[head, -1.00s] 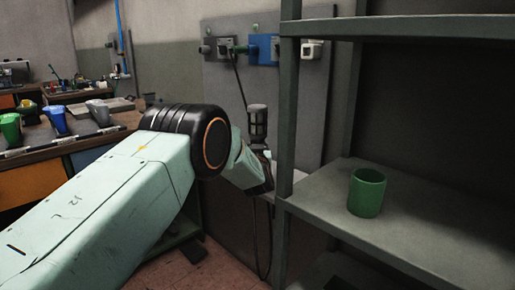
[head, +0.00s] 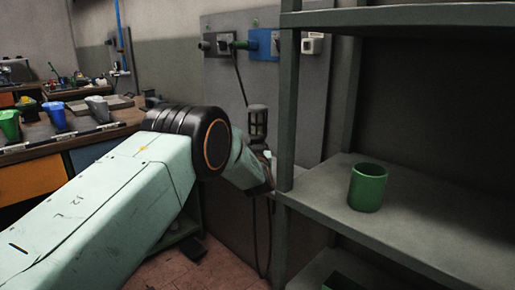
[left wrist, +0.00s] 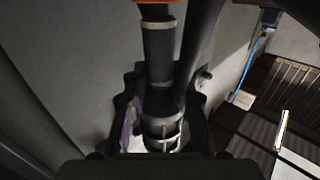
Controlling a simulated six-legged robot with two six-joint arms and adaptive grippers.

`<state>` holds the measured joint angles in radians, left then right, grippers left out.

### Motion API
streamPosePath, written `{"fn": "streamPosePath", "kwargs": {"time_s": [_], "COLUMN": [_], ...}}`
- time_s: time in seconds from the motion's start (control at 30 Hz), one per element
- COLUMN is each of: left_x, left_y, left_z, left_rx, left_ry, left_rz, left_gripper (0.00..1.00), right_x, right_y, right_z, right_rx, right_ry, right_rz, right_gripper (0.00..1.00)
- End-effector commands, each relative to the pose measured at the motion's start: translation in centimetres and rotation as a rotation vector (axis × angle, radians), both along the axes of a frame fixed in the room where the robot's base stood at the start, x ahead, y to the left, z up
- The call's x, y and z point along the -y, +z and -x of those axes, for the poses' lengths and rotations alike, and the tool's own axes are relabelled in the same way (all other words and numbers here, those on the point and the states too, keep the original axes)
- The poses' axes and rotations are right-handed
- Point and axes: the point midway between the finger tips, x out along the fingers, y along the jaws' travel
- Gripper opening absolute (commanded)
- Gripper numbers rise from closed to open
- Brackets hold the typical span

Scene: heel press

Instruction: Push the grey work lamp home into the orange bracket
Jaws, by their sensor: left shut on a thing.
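The grey work lamp (head: 258,123) stands upright in the head view, its caged end up, in front of the grey wall panel. My left gripper (head: 265,172) is at its lower part, partly hidden by my wrist and the shelf post. In the left wrist view the lamp's dark body and ribbed cage (left wrist: 162,128) lie between the fingers of my left gripper (left wrist: 160,105), which is shut on it. An orange part, seemingly the orange bracket (left wrist: 157,2), shows only as a sliver at the top edge, at the lamp's far end. Whether the lamp is fully seated cannot be told. My right gripper is not in view.
A shelf unit (head: 287,110) stands close on the right of my left gripper, with a green cup (head: 368,187) on its board. Sockets (head: 263,42) are on the panel above; a dark cord (head: 240,80) runs down from there. A bench with cups is at left.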

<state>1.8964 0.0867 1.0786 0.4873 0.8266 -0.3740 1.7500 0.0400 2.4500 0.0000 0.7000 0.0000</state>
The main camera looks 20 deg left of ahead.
Motion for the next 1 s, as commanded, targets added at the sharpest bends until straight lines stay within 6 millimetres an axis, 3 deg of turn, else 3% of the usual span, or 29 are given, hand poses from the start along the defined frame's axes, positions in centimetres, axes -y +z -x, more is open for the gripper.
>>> {"fn": "streamPosePath", "kwargs": {"time_s": [0.57,0.6,0.9,1.0], "left_x": [0.01,0.01,0.01,0.02], "left_y": [-0.86,-0.84,-0.9,-0.93], "left_z": [-0.04,-0.04,-0.02,-0.01], "left_rx": [0.004,0.004,0.002,0.001], "left_ry": [0.0,0.0,0.0,0.0], "left_rz": [-0.001,-0.001,-0.001,0.0], "left_gripper": [0.0,0.29,0.53,0.53], "right_x": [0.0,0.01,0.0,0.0], "right_y": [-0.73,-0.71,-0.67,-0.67], "right_z": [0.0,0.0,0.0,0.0], "right_rx": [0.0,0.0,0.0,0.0], "right_ry": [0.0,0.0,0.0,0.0], "right_rz": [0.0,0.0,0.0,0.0], "right_gripper": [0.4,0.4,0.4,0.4]}}
